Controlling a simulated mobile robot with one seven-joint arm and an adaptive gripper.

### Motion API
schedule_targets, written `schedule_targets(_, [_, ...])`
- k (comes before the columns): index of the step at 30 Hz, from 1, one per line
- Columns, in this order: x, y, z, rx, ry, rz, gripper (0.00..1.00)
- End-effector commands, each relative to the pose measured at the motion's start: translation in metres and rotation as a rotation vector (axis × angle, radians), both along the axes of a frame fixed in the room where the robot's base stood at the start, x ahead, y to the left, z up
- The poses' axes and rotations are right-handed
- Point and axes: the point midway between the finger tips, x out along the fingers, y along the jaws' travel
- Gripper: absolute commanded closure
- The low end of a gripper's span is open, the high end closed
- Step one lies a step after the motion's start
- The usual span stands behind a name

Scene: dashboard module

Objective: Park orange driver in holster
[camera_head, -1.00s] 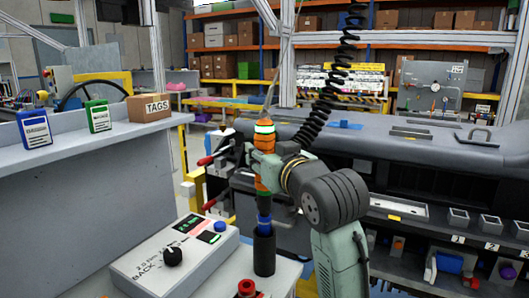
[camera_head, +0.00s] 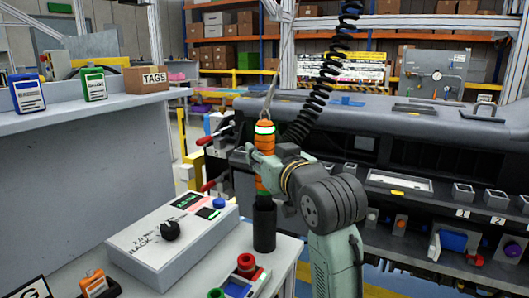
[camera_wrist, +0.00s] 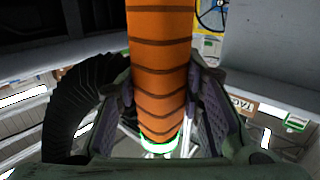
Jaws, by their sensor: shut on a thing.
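The orange driver (camera_head: 265,178) stands upright with a lit white-green band near its top. My gripper (camera_head: 264,163) is shut around its orange body. A black cylindrical holster (camera_head: 264,226) stands on the bench directly below, and the driver's lower end meets its mouth. The driver's blue lower part is no longer visible, seemingly inside the holster; the exact depth is hidden. In the wrist view, the ridged orange body (camera_wrist: 160,60) runs between my purple-padded fingers (camera_wrist: 162,108).
A controller box (camera_head: 172,243) with a black knob stands left of the holster. A coiled black cable (camera_head: 318,85) hangs behind. The grey dashboard module (camera_head: 420,150) lies to the right.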

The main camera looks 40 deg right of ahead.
Motion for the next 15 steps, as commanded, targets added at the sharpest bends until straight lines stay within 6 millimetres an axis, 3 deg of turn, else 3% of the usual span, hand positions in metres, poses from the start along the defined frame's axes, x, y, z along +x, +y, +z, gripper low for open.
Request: schedule_targets(15, [0.000, 0.001, -0.030, 0.000, 0.000, 0.002, 1.00])
